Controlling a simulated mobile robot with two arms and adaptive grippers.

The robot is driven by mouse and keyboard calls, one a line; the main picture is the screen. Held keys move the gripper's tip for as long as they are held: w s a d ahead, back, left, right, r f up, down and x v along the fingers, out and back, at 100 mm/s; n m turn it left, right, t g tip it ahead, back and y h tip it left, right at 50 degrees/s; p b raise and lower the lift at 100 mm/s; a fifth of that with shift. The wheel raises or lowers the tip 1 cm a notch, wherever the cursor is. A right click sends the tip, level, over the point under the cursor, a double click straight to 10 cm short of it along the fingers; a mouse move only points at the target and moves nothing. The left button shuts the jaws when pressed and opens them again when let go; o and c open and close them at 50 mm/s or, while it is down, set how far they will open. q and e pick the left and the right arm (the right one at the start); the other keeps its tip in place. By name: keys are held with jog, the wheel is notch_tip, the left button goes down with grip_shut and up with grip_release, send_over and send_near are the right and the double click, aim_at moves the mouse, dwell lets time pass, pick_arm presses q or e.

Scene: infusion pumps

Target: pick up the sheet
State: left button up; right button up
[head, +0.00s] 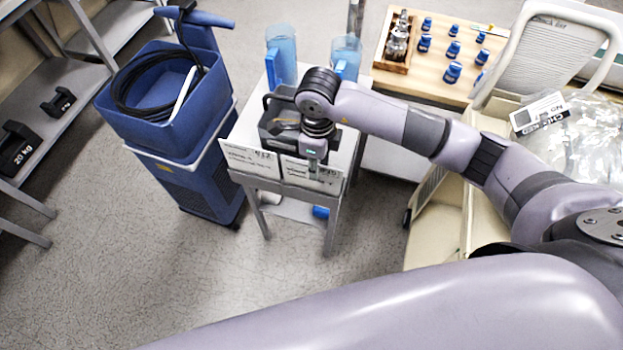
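Two white sheets with dark printing hang at the front edge of a small grey table. The left sheet (248,160) is fully in view. The right sheet (312,175) is partly covered by my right gripper (316,166). That gripper points down at the right sheet's upper edge, over the table's front. Its fingers are small and seen from above, so I cannot tell whether they are open or touch the sheet. My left gripper is not in view.
On the small table (346,140) stand a dark tray (275,125) and two blue jugs (281,55) (346,56). A blue cart (180,145) with a coiled black hose stands close on the left. A wooden table (430,85) with blue-capped bottles is behind. Floor in front is clear.

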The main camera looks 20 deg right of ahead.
jog(key=shift+f, duration=0.9)
jog(key=shift+c, duration=0.2)
grip_shut()
